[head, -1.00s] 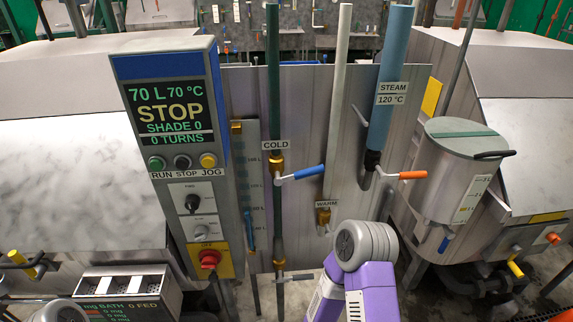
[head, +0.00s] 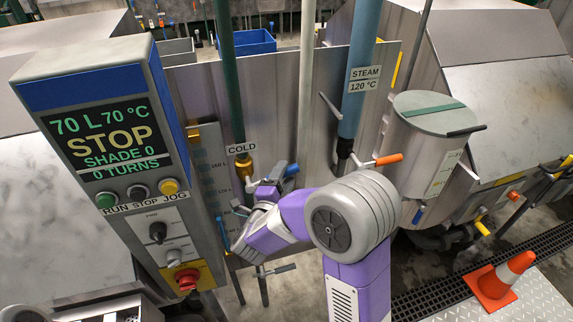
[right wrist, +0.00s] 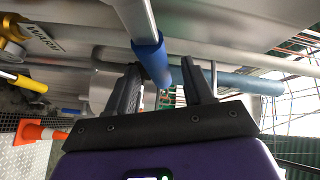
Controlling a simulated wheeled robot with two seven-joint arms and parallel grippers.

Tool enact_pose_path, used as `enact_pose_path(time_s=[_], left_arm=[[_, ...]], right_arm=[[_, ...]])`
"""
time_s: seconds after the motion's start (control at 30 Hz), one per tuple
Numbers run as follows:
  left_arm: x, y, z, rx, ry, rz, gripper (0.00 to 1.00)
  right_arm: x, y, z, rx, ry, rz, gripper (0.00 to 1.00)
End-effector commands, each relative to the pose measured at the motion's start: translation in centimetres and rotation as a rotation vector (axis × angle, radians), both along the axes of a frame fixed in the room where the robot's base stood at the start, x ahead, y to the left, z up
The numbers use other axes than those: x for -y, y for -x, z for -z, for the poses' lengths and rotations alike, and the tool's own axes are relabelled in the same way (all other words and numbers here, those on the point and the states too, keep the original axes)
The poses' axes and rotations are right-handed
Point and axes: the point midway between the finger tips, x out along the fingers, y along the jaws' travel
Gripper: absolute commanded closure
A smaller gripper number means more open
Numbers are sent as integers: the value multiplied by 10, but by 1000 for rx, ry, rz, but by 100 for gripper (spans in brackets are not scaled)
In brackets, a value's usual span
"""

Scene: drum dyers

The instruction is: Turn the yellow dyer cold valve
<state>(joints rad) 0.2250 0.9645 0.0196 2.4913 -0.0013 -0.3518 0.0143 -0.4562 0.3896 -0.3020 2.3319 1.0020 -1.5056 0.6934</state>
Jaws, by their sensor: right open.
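The cold valve has a brass body (head: 243,168) on a dark green pipe below a COLD label (head: 239,148). Its lever ends in a blue grip (head: 291,170), partly hidden by my right gripper in the head view. My right gripper (head: 277,178) is at the lever. In the right wrist view its two fingers (right wrist: 162,70) are apart, with the lever's blue grip (right wrist: 151,60) showing in the gap between them. Contact cannot be told. My left gripper is not in view.
The control panel (head: 110,150) reads STOP and stands just left of my right gripper. To the right are the steam pipe (head: 360,75) with an orange-handled lever (head: 388,159) and a lidded metal tank (head: 433,150). An orange cone (head: 503,278) stands at lower right.

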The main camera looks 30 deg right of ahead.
Motion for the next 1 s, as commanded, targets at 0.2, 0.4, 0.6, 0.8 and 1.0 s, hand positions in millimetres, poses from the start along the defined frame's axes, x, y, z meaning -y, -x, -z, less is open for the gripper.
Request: enact_pose_path(time_s=[0.2, 0.4, 0.6, 0.8, 1.0], left_arm=[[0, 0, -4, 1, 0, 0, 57], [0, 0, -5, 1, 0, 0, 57], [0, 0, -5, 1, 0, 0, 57], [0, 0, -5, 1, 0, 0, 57], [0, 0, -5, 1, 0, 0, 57]], right_arm=[[23, -19, 0, -2, 2, 0, 48], [28, -25, 0, -3, 1, -2, 48], [28, -25, 1, -3, 1, -3, 50], [28, -25, 1, -3, 1, -3, 81], [28, -25, 1, -4, 2, -3, 100]])
